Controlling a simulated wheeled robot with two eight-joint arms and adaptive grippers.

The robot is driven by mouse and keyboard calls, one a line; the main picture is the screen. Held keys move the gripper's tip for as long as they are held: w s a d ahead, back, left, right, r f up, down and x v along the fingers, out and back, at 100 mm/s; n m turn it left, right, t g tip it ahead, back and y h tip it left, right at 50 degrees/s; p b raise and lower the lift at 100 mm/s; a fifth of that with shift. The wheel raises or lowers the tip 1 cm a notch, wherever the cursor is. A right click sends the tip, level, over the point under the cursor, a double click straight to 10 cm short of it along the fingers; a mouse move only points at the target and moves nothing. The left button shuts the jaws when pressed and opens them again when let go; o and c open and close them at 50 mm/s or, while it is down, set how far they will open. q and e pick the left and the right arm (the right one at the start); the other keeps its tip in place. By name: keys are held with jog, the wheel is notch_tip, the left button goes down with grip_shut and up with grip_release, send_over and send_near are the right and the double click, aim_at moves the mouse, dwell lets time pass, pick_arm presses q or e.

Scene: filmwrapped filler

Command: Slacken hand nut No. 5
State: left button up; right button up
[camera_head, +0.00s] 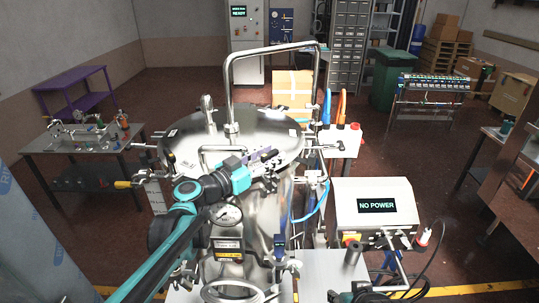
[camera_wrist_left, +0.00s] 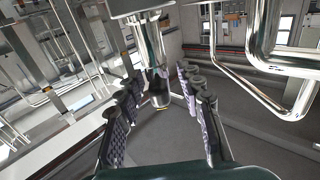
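A steel vessel (camera_head: 270,215) with a shiny round lid (camera_head: 190,150) stands in the middle of the head view. Clamp fittings sit around its rim; I cannot read any number on them. My left arm reaches in from the lower left, and my left gripper (camera_head: 264,160) is over the right part of the lid. In the left wrist view its two padded fingers (camera_wrist_left: 161,82) are spread apart. A dark teal part, perhaps my right arm, shows at the head view's bottom edge.
A tall bent steel pipe (camera_head: 228,80) rises over the lid. A white box reading NO POWER (camera_head: 375,192) stands right of the vessel. A bench with fittings (camera_head: 80,155) is at left. A green bin (camera_head: 390,78) stands behind. Open floor lies between them.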

pick_arm(q)
grip_shut()
